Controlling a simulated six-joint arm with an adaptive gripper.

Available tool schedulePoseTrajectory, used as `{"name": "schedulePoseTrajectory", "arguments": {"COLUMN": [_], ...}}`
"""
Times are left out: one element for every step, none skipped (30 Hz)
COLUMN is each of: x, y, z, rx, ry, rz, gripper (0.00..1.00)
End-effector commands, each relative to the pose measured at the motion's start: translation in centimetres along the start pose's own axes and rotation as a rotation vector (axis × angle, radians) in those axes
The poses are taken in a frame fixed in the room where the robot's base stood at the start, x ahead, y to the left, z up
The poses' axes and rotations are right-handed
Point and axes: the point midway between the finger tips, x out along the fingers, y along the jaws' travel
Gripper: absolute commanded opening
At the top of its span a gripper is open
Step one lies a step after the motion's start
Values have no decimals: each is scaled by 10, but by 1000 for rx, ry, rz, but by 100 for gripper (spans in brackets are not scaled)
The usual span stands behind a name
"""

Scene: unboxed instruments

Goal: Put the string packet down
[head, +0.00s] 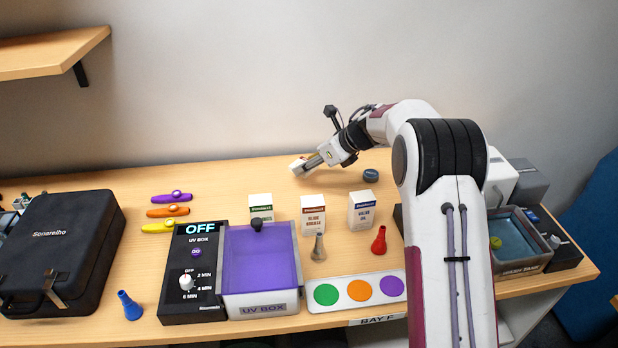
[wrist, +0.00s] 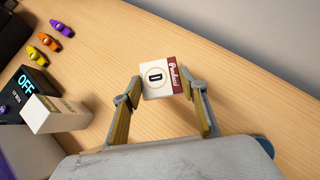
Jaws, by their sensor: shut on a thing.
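The string packet (wrist: 158,76) is a small white packet with a dark red band and a letter D in a ring. In the wrist view it sits between the fingertips of my gripper (wrist: 161,88), which is shut on it. In the head view the packet (head: 297,167) shows at the tip of my gripper (head: 305,164), over the back middle of the wooden table (head: 225,185). I cannot tell whether it touches the table top.
Three product boxes, including a red-labelled one (head: 313,215), stand in front of the gripper. Three kazoos (head: 168,211) lie to the left. A dark blue round thing (head: 370,175) is to the right. The table around the packet is clear.

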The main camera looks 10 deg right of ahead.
Motion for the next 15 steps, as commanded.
{"name": "schedulePoseTrajectory", "arguments": {"x": [0, 0, 0, 0, 1, 2, 3, 4, 7, 9, 12, 15, 18, 20, 24], "y": [0, 0, 0, 0, 0, 0, 0, 0, 0, 0, 0, 1, 0, 0, 0], "z": [0, 0, 0, 0, -1, -2, -3, -4, -7, -9, -12, -16, -18, -21, -24], "rx": [0, 0, 0, 0, 0, 1, 1, 1, 1, 1, 1, 2, 2, 2, 1], "ry": [0, 0, 0, 0, 0, 0, 0, 0, 1, 1, 2, 2, 2, 2, 2], "rz": [0, 0, 0, 0, 0, 1, 1, 1, 1, 2, 2, 3, 2, 2, 1], "gripper": [28, 28, 28, 28, 28, 28, 28, 28, 28, 28, 28, 28, 28, 28, 28]}}
